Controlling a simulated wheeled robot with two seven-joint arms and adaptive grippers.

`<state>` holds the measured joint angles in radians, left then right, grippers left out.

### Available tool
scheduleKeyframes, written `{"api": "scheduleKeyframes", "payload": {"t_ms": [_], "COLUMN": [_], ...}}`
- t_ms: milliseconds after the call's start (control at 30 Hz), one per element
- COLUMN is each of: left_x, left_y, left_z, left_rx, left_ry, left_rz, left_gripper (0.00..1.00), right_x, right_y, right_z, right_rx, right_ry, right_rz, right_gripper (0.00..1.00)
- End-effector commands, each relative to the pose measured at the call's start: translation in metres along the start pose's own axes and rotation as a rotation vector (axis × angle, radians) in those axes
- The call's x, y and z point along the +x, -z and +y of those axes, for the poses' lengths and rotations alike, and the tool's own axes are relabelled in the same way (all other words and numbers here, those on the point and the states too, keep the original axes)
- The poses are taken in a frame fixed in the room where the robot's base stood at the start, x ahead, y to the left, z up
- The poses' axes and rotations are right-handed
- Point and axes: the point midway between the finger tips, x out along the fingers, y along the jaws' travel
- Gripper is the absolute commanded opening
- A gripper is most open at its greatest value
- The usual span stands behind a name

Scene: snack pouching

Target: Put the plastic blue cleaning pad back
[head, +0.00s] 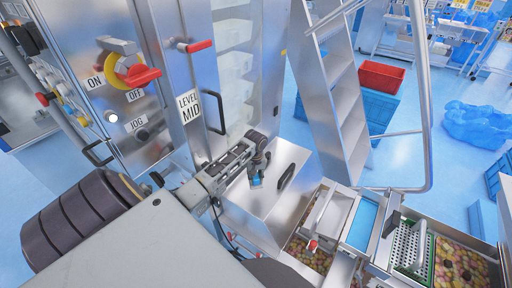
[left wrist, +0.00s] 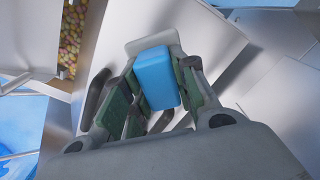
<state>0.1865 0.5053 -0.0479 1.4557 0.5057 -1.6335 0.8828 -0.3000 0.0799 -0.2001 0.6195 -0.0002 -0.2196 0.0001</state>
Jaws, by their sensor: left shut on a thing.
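The plastic blue cleaning pad (left wrist: 156,77) is a small light-blue block between the green-lined fingers of my left gripper (left wrist: 158,95) in the left wrist view. My left gripper is shut on it. In the head view the left gripper (head: 258,168) is above a closed metal box, and a small part of the blue pad (head: 256,181) shows below its fingers. Whether the pad touches the box top cannot be told. My right gripper is not in view.
The metal box (head: 262,205) has a dark handle on top. Right of it are a flat blue panel (head: 362,223) and bins of colourful snacks (head: 462,262). A tall machine cabinet (head: 180,75) stands behind left, and a metal ladder (head: 335,85) behind right.

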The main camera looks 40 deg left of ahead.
Motion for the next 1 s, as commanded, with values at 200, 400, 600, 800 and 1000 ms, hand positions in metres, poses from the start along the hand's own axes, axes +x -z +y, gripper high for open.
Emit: {"api": "scheduleKeyframes", "payload": {"t_ms": [200, 400, 600, 800, 1000], "left_x": [0.013, 0.041, 0.06, 0.062, 0.063], "left_y": [0.0, -0.001, 0.0, 0.0, 0.0], "left_z": [0.0, 0.001, 0.0, 0.001, 0.0], "left_rx": [0.0, 0.0, -0.001, 0.0, 0.0], "left_ry": [0.0, 0.0, -0.001, -0.001, -0.001], "left_rz": [-0.001, -0.002, 0.0, 0.001, 0.0], "left_gripper": [0.02, 0.02, 0.02, 0.02, 0.02], "right_x": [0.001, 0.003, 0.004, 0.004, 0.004], "right_y": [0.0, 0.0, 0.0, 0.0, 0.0], "right_z": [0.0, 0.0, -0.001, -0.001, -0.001], "right_rx": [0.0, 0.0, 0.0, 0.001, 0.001], "right_ry": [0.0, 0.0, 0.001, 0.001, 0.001], "right_rz": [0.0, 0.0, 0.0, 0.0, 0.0], "right_gripper": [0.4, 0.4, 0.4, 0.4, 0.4]}}
